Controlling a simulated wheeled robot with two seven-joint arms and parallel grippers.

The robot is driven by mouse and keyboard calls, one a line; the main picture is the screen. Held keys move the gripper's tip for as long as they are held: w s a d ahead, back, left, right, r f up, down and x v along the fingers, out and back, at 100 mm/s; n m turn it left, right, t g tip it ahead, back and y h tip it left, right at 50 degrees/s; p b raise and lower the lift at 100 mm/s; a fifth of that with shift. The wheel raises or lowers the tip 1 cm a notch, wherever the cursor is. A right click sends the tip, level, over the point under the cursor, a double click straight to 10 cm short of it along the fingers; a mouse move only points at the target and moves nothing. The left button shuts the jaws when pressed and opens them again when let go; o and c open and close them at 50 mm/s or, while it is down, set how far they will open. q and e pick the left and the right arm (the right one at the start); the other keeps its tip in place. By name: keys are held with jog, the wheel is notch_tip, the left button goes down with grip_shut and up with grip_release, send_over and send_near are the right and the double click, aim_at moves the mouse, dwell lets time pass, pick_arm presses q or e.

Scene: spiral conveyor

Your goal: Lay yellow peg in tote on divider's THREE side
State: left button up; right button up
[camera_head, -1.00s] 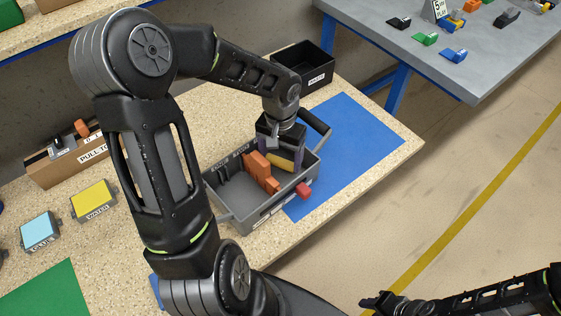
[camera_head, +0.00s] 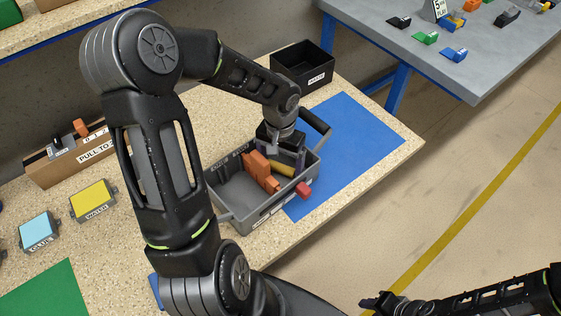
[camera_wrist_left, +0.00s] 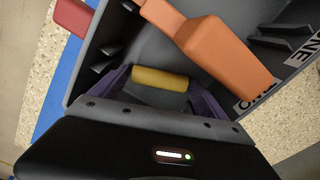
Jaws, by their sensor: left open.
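The grey tote (camera_head: 233,217) stands on the speckled bench with an orange divider (camera_head: 261,171) inside. The yellow peg (camera_head: 282,169) lies in the tote, in the part right of the divider. My left gripper (camera_head: 285,155) is over that part, open, pointing down. In the left wrist view the peg (camera_wrist_left: 160,78) lies between the spread purple fingers, with a gap at each end. The orange divider (camera_wrist_left: 222,55) is beside it. Labels ONE and TWO show on the tote wall there; I see no readable THREE. My right gripper (camera_head: 380,303) is at the bottom right, its jaw state unclear.
A red piece (camera_head: 303,190) sits at the tote's front right rim. A blue mat (camera_head: 350,140) lies right of the tote, mostly free. A black bin (camera_head: 303,68) stands behind. Yellow (camera_head: 93,200) and light blue (camera_head: 39,231) boxes stand left.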

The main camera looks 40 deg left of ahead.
aim_at(281, 165)
pick_arm(q)
jog(key=shift+r, duration=0.25)
notch_tip(281, 165, up, 12)
jog(key=shift+p, duration=0.35)
jog(key=shift+f, duration=0.1)
